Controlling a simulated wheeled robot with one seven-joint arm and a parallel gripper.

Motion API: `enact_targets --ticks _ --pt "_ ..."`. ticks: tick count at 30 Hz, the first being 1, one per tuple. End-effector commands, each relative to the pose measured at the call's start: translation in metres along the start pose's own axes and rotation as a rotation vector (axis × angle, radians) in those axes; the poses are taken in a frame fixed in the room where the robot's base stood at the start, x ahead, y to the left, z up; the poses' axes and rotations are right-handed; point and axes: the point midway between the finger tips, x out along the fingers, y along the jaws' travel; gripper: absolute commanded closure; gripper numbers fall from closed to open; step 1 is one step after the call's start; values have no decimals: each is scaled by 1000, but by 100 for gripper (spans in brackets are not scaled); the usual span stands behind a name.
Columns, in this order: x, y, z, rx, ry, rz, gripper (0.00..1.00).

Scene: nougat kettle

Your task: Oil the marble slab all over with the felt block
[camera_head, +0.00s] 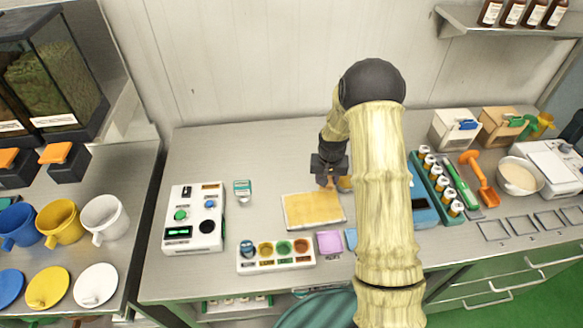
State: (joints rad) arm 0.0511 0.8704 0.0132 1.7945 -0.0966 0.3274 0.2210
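A flat, roughly square slab (313,210) with a yellow-tan top and a pale rim lies on the steel bench; I take it for the marble slab. My gripper (328,182) points down just behind the slab's back right corner. A small orange-tan piece shows at its fingertips, but it is too small to tell whether it is the felt block or whether the fingers are closed on it. Another yellowish thing (345,184) lies just right of the fingertips, partly hidden by my arm. My arm also covers the bench to the right of the slab.
A white tray of small coloured pots (276,255) and a purple square (329,243) lie in front of the slab. A white control box (194,219) and a small green-white carton (242,191) stand left. A teal rack of bottles (437,187) stands right. The bench behind the slab is clear.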

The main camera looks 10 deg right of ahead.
Motion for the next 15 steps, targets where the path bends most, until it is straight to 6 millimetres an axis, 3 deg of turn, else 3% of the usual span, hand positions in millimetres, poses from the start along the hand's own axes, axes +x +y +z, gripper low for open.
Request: enact_targets --ticks 15 --pt "-48 1 -7 2 -1 0 80"
